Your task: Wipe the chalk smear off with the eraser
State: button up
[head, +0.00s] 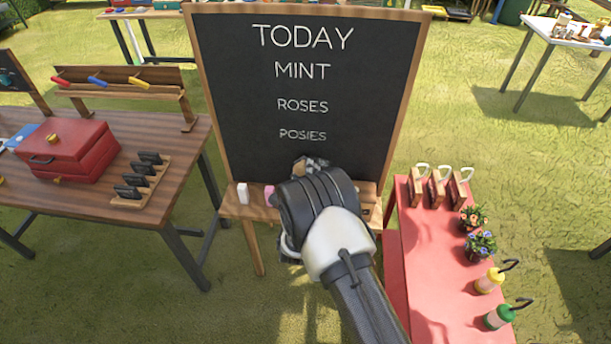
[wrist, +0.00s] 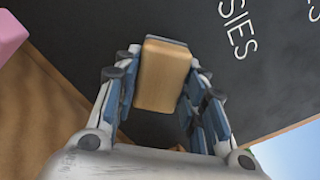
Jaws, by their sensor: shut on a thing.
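The blackboard (head: 235,100) stands upright in a wooden frame and bears the chalk words TODAY, MINT, ROSES and POSIES. My gripper (head: 306,168) is in front of its lower part, below POSIES. In the wrist view my gripper is shut on the eraser (wrist: 165,75), a tan wooden block with a dark far edge, held between the fingers. The eraser's far edge faces the board; I cannot tell whether it touches. In the head view my wrist mostly hides the eraser. I see no clear chalk smear; my arm covers part of the lower board.
The board's ledge (head: 230,207) holds a white block (head: 243,193) and a pink block (head: 269,194), left of my gripper. A red table (head: 430,270) with flowers and bottles stands at right. A wooden table (head: 100,215) with a red toolbox (head: 68,150) stands at left.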

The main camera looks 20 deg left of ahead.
jog(key=shift+b+x, duration=0.55)
jog(key=shift+x, duration=0.3)
jog(key=shift+w+d, duration=0.2)
jog(key=shift+d, duration=0.75)
jog(key=shift+w+d, duration=0.2)
jog(key=shift+d, duration=0.75)
jog(key=shift+w+d, duration=0.25)
jog(key=shift+d, duration=0.6)
jog(key=shift+w+d, duration=0.25)
jog(key=shift+d, duration=0.6)
jog(key=shift+a, duration=0.1)
jog(key=shift+s+a+b, duration=0.2)
jog(key=shift+a+b, duration=0.25)
jog(key=shift+a, duration=0.45)
jog(key=shift+s+a+b, duration=0.25)
jog(key=shift+a+b, duration=0.15)
jog(key=shift+a, duration=0.45)
jog(key=shift+s+a+b, duration=0.2)
jog(key=shift+a+b, duration=0.25)
jog(key=shift+a, duration=0.45)
jog(key=shift+s+a+r+b, duration=0.1)
jog(key=shift+a+b, duration=0.05)
jog(key=shift+a, duration=0.3)
jog(key=shift+s+a+r+b, duration=0.1)
jog(key=shift+a+b, duration=0.05)
jog(key=shift+a, duration=0.3)
